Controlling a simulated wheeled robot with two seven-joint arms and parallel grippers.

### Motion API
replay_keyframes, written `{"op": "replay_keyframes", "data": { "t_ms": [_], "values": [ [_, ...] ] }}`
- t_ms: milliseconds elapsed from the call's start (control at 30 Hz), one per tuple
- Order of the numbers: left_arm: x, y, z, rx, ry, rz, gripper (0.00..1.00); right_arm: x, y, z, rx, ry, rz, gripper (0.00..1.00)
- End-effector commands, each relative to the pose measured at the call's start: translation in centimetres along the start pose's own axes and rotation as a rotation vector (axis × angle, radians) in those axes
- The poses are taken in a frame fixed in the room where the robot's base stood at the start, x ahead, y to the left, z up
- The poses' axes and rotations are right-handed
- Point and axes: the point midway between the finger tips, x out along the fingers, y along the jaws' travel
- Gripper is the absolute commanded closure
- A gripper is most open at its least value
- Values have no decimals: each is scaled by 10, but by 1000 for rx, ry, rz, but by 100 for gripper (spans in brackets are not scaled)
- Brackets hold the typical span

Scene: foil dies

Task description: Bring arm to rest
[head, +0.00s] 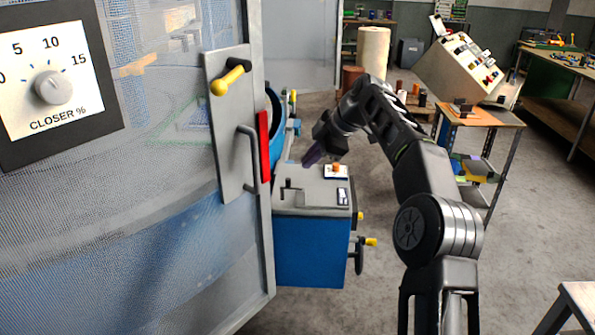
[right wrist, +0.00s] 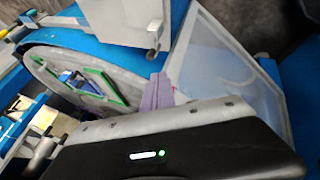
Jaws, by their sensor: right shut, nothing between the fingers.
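My right arm reaches forward in the head view. Its gripper (head: 314,155) is above the grey top of a blue cabinet (head: 312,246), close to the orange button (head: 336,168) on a white plate. The purple fingers also show in the right wrist view (right wrist: 157,92), shut together with nothing between them. Behind them in that view are a grey disc with green bars (right wrist: 92,80) and a blue curved body. I cannot tell whether the fingers touch anything. My left gripper is not in either view.
A large mesh door (head: 170,200) with a yellow-handled lever (head: 230,78), a grey pull handle and a dial marked "CLOSER %" (head: 52,88) fills the left. A tilted control console (head: 458,66) and a small cart (head: 478,118) stand at right. Grey floor is free between.

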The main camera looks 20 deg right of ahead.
Motion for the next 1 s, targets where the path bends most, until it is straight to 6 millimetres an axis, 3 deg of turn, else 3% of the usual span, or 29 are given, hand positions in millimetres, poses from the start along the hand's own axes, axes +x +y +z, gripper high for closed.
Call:
{"op": "replay_keyframes", "data": {
  "t_ms": [200, 733, 867, 1000],
  "values": [
    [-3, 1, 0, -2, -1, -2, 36, -14, 4, 3, 0, 0, -1, 100],
    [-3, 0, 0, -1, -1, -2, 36, -13, 4, 3, 3, -1, -4, 100],
    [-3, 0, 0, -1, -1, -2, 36, 7, -2, 4, 40, -2, -18, 100],
    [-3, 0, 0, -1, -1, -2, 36, 62, -23, 5, 152, -9, -56, 100]
  ]
}}
